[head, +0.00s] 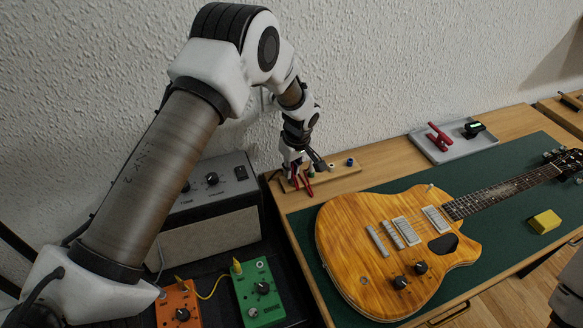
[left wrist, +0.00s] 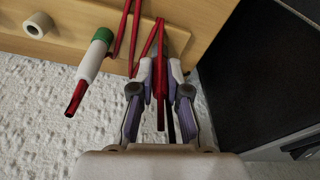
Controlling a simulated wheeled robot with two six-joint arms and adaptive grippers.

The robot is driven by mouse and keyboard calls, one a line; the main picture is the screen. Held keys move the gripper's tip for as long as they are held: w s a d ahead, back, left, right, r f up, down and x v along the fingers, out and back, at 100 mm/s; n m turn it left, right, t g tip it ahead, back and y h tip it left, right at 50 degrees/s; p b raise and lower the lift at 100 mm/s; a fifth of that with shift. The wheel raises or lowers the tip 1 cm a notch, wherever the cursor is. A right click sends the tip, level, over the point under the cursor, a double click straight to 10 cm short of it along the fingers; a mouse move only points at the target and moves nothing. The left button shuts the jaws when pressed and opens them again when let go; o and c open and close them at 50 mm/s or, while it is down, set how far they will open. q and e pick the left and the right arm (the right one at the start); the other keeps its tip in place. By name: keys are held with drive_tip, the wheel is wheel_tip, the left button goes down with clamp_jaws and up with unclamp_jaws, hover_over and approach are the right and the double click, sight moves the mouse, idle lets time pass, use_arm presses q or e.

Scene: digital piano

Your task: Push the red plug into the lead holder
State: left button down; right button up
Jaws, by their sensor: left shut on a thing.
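The lead holder (head: 345,180) is a light wooden strip along the wall, with small coloured sockets. It also shows in the left wrist view (left wrist: 70,22). My left gripper (head: 298,172) is at the holder's left end. In the left wrist view, my left gripper (left wrist: 161,68) is shut on the red plug (left wrist: 160,108), whose red rear part points back between the fingers. Its front end is hidden, so I cannot tell whether it is in a socket. A white plug (left wrist: 92,62) with a red tail stands at a green ring beside it. My right gripper is not in view.
An empty pale socket ring (left wrist: 38,25) is further along the holder. An amplifier (head: 215,205) stands close to its left end. An orange guitar (head: 375,225) lies on a green mat (head: 510,180). A grey tray (head: 450,150) sits at the back.

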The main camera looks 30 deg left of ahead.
use_arm(q)
drive_tip(key=c, duration=1.1)
unclamp_jaws()
drive_tip(key=shift+r, duration=0.1)
drive_tip(key=shift+s+d+r+p, duration=0.1)
drive_tip(key=shift+d+r+p, duration=0.1)
drive_tip(key=shift+r+p, duration=0.9)
drive_tip(key=shift+d+r+p, duration=0.15)
drive_tip(key=shift+r+p, duration=0.5)
drive_tip(key=shift+r, duration=0.7)
drive_tip(key=r, duration=0.4)
drive_tip(key=d+r, duration=0.1)
drive_tip(key=r, duration=0.6)
drive_tip(key=shift+s+d+r, duration=0.3)
drive_tip(key=shift+d+r, duration=0.05)
drive_tip(key=shift+r, duration=0.05)
drive_tip(key=shift+f, duration=0.1)
